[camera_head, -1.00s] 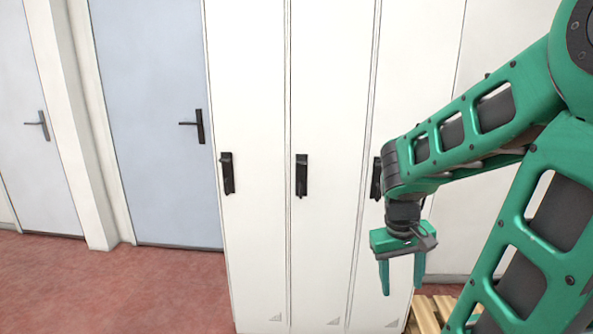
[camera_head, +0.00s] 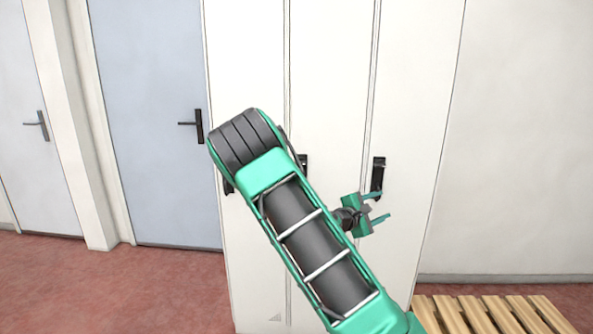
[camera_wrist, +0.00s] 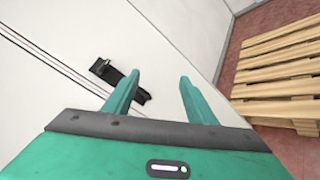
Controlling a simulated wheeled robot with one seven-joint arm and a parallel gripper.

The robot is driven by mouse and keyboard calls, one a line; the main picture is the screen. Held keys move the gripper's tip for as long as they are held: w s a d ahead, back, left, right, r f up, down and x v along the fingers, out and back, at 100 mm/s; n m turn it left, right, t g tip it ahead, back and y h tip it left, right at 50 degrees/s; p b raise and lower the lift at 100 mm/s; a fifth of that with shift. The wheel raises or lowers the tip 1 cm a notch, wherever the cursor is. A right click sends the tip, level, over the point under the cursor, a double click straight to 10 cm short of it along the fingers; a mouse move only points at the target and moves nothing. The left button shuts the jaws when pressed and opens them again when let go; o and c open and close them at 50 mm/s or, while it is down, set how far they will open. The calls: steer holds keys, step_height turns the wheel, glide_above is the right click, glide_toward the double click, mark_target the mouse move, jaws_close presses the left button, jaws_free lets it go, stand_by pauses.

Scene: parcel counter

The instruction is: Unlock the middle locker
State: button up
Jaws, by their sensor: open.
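The middle locker (camera_head: 330,80) is a tall white door between two similar ones, and it looks closed. Its black handle (camera_head: 303,161) is mostly hidden behind my arm in the head view. The right locker's black handle (camera_head: 378,174) is in clear view. My gripper (camera_head: 382,206) is open and empty, just below and beside the right locker's handle. In the wrist view a black handle (camera_wrist: 112,73), apparently the right locker's, lies at the left finger, which covers part of it. I cannot tell whether they touch. No key is seen.
The left locker's handle (camera_head: 228,187) is mostly covered by my arm. A wooden pallet (camera_head: 490,312) lies on the red floor at the right and also shows in the wrist view (camera_wrist: 285,70). A blue door (camera_head: 150,70) is at the left.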

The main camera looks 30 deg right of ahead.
steer(key=w+a+r+n+t+h, duration=0.1)
steer(key=w+a+r+n+t, duration=0.2)
steer(key=w+a+n+t, duration=0.55)
steer(key=n+t+y, duration=0.5)
steer(key=n+t, duration=0.2)
steer(key=n, duration=0.5)
glide_toward(301, 162)
steer(key=x, duration=0.6)
steer(key=f+x, duration=0.1)
steer(key=x, duration=0.2)
steer(key=shift+w, duration=0.25)
